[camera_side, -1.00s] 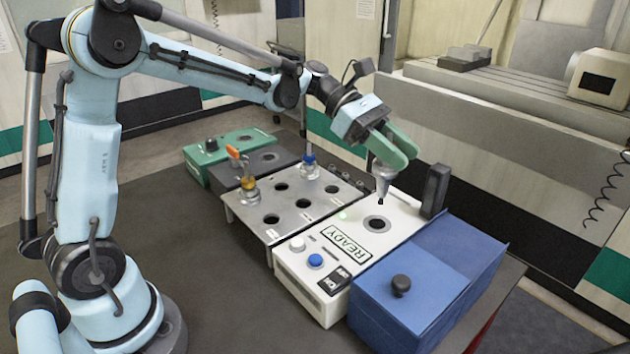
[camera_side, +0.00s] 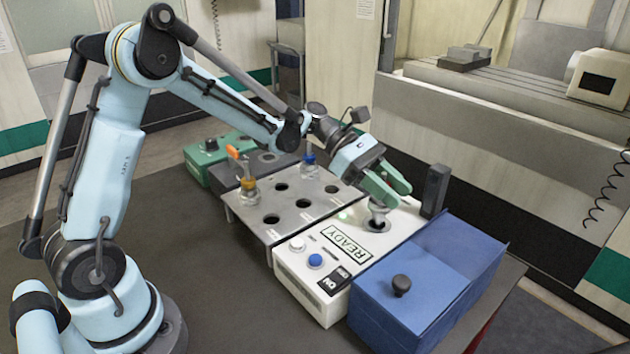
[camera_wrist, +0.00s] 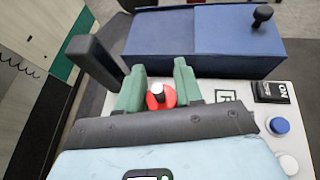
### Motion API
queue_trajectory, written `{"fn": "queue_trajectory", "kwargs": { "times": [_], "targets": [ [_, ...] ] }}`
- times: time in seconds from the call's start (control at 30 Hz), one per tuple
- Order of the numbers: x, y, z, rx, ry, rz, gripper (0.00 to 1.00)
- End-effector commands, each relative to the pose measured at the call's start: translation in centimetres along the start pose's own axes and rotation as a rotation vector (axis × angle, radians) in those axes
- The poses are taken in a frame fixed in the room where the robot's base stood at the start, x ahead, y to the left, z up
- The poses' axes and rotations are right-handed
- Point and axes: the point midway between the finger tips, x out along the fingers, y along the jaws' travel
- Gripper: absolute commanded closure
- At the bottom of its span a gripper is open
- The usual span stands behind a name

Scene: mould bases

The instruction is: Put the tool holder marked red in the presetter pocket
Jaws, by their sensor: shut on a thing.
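The tool holder marked red (camera_wrist: 161,96) shows its red ring and pale top between my green fingers in the wrist view. In the side view its grey metal body (camera_side: 378,212) hangs below the fingers. My gripper (camera_side: 390,192) is shut on it over the white presetter (camera_side: 305,281) with the READY label. The holder's lower end is in the round dark presetter pocket (camera_side: 377,227), roughly upright. How deep it sits cannot be told. The fingers hide part of the holder.
A black post (camera_side: 435,190) stands right beside my gripper on the presetter. A blue box (camera_side: 415,290) with a black knob adjoins the front right.

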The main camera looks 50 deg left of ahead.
Motion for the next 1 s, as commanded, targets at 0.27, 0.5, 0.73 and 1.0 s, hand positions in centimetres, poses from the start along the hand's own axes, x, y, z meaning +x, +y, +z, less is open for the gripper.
{"fn": "queue_trajectory", "kwargs": {
  "times": [0.27,0.5,0.73,1.0],
  "targets": [
    [0.9,0.0,-1.9,0.000,-0.002,0.000,1.00],
    [1.4,0.0,-2.9,0.000,-0.002,0.000,1.00],
    [1.6,0.0,-3.2,0.000,-0.002,0.000,1.00],
    [1.6,0.0,-3.2,0.000,-0.002,0.000,0.56]
  ]
}}
